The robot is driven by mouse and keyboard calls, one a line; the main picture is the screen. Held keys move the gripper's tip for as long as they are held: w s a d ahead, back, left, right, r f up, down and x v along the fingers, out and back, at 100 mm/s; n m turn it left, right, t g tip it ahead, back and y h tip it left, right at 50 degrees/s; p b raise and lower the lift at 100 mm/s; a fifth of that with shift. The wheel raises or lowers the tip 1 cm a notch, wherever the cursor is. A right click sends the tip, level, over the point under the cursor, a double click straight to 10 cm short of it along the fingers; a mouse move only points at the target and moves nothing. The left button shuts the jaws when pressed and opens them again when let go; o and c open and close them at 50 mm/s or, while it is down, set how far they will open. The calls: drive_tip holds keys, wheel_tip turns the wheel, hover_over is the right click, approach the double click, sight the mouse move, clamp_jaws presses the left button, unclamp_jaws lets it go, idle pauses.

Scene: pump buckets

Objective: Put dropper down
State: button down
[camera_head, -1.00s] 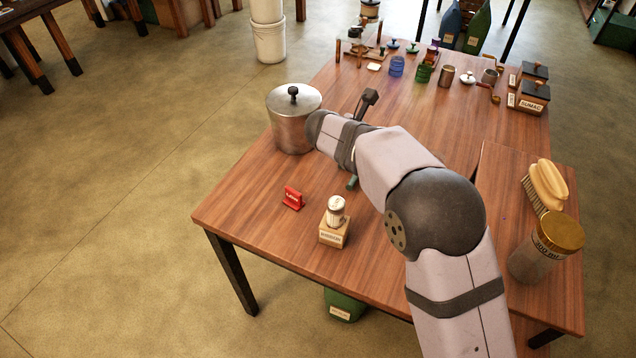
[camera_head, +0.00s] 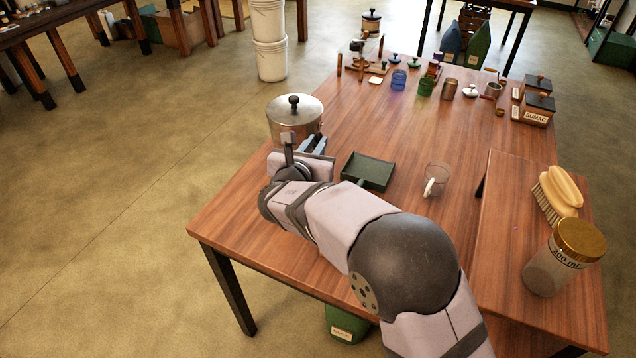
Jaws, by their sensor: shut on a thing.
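My gripper (camera_head: 314,144) is at the left part of the wooden table, just in front of and partly over the lidded metal pot (camera_head: 294,118). Its fingers point away from the camera, toward the pot's right side. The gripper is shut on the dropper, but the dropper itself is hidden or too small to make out. I cannot tell whether its tip touches anything. The pot's lid, with a dark knob, is on.
A gold-lidded jar (camera_head: 565,258) and a brush (camera_head: 557,194) are at right. Cans and boxes line the far end. The table's middle is clear.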

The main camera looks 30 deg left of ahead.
drive_tip(key=shift+f+p, duration=0.3)
drive_tip(key=shift+f, duration=4.3)
drive_tip(key=shift+f+b, duration=0.2)
drive_tip(key=shift+b, duration=0.1)
drive_tip(key=c, duration=1.7)
unclamp_jaws()
drive_tip(key=shift+r, duration=0.2)
drive_tip(key=shift+r+p, duration=0.1)
drive_tip(key=shift+p, duration=0.25)
drive_tip(key=b+v, duration=0.2)
drive_tip(key=v, duration=1)
drive_tip(key=shift+d, duration=0.1)
